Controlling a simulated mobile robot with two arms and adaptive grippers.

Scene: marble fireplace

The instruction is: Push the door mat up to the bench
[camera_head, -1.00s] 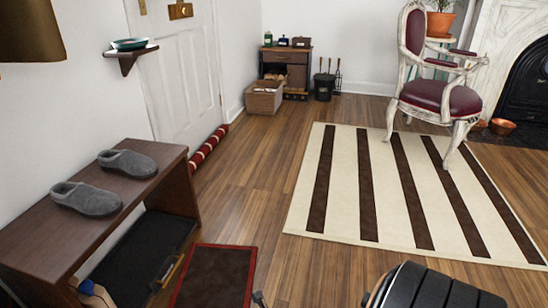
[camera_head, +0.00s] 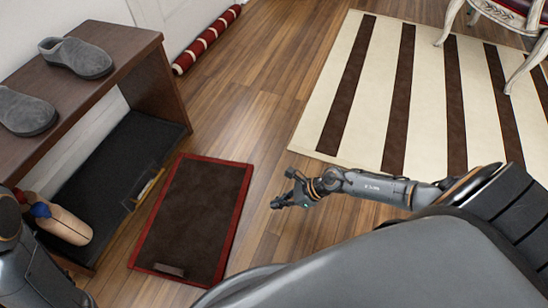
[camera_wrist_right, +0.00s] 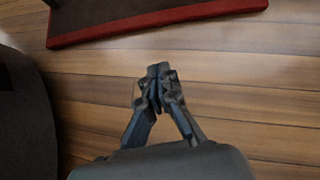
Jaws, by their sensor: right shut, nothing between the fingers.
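The door mat (camera_head: 192,215), dark brown with a red border, lies flat on the floor beside the bench, a narrow strip of floor between them at the near end. Its red edge shows at the top of the right wrist view (camera_wrist_right: 160,22). The dark wooden bench (camera_head: 105,48) stands at the left. My right gripper (camera_head: 280,204) is shut and empty, right of the mat and apart from it. It also shows in the right wrist view (camera_wrist_right: 158,80) over bare floor. My left gripper is not in view; part of my left arm shows at the lower left.
Grey slippers (camera_head: 76,57) sit on the bench top. A black tray (camera_head: 125,150) lies under the bench, with a tan object (camera_head: 63,222) at its near end. A striped rug (camera_head: 345,100) and a chair (camera_head: 505,18) are at the upper right. Bare floor lies between mat and rug.

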